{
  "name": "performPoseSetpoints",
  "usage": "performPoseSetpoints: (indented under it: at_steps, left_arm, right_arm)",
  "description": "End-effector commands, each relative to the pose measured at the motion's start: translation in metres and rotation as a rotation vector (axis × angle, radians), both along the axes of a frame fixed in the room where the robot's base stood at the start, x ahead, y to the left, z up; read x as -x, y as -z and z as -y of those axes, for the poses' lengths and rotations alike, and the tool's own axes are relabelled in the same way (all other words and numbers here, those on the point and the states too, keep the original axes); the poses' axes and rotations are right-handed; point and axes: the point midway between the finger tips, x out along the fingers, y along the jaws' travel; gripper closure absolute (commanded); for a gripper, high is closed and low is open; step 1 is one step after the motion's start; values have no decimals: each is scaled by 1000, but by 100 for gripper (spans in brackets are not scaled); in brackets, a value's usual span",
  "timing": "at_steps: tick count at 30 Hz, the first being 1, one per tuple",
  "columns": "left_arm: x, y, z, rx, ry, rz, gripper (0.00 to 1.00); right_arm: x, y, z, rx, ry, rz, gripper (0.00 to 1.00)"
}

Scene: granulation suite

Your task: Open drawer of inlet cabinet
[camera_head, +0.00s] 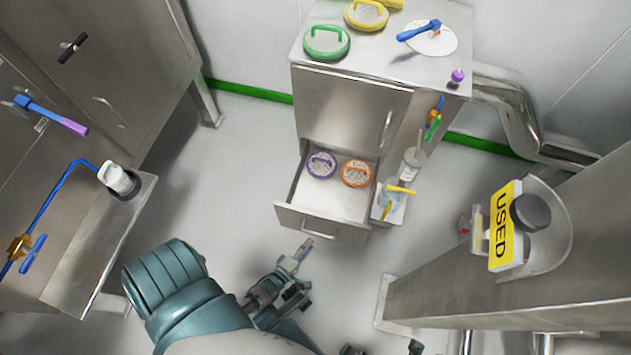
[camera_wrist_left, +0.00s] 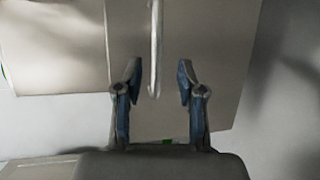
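The inlet cabinet (camera_head: 345,105) is a steel unit at the upper middle of the head view. Its lower drawer (camera_head: 292,216) stands pulled out, with a purple-rimmed disc (camera_head: 320,166) and an orange-rimmed disc (camera_head: 355,174) inside. The drawer handle (camera_head: 312,230) is on its front. My left gripper (camera_head: 299,266) is in front of the drawer, fingers apart. In the left wrist view the handle (camera_wrist_left: 155,50) shows as a pale bar between the open fingers (camera_wrist_left: 158,85); I cannot tell whether they touch it. Small dark parts at the head view's bottom edge may be my right gripper.
Green (camera_head: 326,42) and yellow (camera_head: 366,14) lidded discs and a blue-handled tool (camera_head: 418,31) lie on the cabinet top. A steel unit with a yellow USED sign (camera_head: 505,225) stands right. Steel cabinets (camera_head: 110,70) stand left. Floor (camera_head: 230,160) is clear between.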

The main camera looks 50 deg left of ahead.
Motion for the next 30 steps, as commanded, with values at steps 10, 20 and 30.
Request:
performPoseSetpoints:
  at_steps: [10,20,30]
  left_arm:
    - [53,-9,6,1,-1,-1,61]
    - [57,-10,7,1,-1,-2,61]
    - [57,-10,7,0,-1,-2,61]
  right_arm:
    - [-1,1,0,0,0,-2,60]
    - [-1,1,0,0,-1,-3,60]
    - [-2,1,0,1,0,-5,60]
